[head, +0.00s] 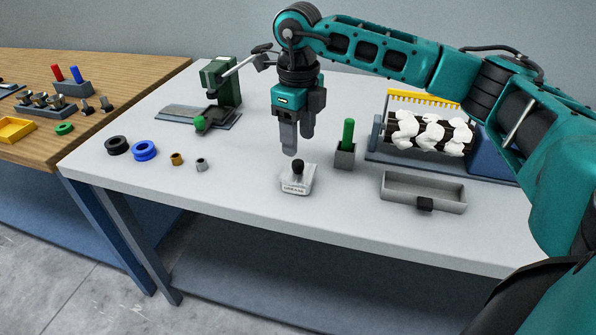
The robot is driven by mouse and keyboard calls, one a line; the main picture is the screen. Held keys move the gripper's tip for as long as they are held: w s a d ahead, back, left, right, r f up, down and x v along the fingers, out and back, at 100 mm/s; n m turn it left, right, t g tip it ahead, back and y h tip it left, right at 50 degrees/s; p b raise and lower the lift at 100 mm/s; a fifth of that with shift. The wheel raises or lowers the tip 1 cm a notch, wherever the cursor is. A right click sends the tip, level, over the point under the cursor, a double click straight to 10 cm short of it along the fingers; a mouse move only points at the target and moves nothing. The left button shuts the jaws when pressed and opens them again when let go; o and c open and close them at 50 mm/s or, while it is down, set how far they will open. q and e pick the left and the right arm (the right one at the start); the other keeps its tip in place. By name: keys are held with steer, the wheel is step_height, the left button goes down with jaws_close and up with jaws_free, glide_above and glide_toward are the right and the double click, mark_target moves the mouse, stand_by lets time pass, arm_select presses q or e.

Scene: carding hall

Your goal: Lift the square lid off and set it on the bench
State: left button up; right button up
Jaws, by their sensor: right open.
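A small light-grey square box with a label on its front (295,188) stands on the white bench (235,190), near its front middle. Its square lid carries a round black knob (298,166); the lid appears to be seated on the box, though the seam is too small to make out. My right gripper (298,143) points down just above and slightly behind the knob in the picture. Its two fingers are apart with nothing between them, and it does not appear to touch the knob. My left gripper is not in view.
A green-handled tool in a grey block (345,157) and a grey tray (395,192) stand right of the box. A roller with white tufts (430,132) is behind. Bench front is clear.

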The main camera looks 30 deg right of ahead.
mark_target(298, 162)
step_height(298, 162, down, 6)
steer(key=shift+w+f, duration=0.15)
steer(key=shift+f, duration=0.1)
jaws_close()
stand_by(0.6)
